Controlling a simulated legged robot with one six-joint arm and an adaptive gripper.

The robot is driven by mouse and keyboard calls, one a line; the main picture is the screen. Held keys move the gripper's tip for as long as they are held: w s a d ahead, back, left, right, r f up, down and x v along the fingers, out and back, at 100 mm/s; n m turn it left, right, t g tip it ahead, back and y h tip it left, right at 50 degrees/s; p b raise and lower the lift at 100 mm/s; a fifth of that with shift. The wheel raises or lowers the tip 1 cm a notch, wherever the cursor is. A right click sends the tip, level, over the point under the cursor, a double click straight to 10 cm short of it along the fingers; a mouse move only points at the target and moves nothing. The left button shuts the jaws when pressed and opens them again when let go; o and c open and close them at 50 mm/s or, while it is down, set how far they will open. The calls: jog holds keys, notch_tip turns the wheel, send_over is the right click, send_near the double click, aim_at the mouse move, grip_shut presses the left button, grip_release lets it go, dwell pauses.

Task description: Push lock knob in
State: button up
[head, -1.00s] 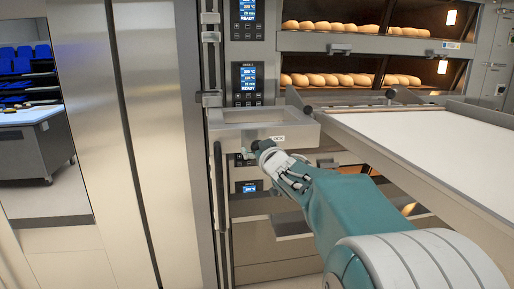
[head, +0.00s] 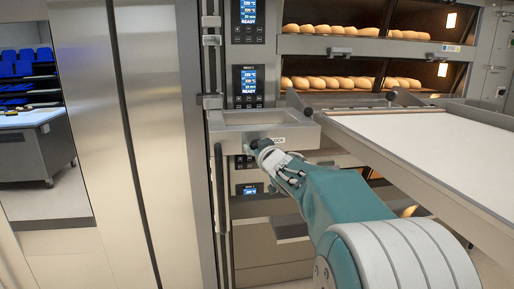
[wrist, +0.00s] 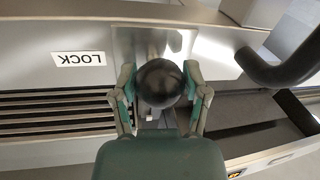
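The lock knob (wrist: 160,82) is a round black ball in the middle of the wrist view, in front of a bright metal plate. The white LOCK label (wrist: 78,59) is left of it, upside down. My gripper (wrist: 160,78) has one green finger on each side of the knob, and the fingertips look close against it. In the head view my gripper (head: 263,152) is at the front of the metal box below the oven panels, where it largely hides the knob. The label (head: 277,140) shows just above it.
A black curved handle (wrist: 285,62) is right of the knob in the wrist view. A wide white loader surface (head: 425,140) extends to the right of my arm. Oven decks with bread (head: 335,82) stand behind. A vertical bar (head: 221,190) is left of my gripper.

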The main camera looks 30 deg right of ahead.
jog(key=shift+o, duration=1.4)
jog(key=shift+w+f, duration=0.15)
jog(key=s+a, duration=0.1)
jog(key=s, duration=1.1)
jog(key=s+a+f+g, duration=0.6)
jog(key=s+a+f, duration=0.2)
jog(key=s, duration=0.4)
jog(key=s+a+f+m+g+y, duration=0.1)
jog(key=s+a+f+g, duration=0.5)
jog(key=s, duration=0.6)
notch_tip(320, 180, down, 3)
jog(key=a, duration=0.2)
jog(key=shift+s+a+f+y, duration=0.2)
jog(key=shift+a+y, duration=0.1)
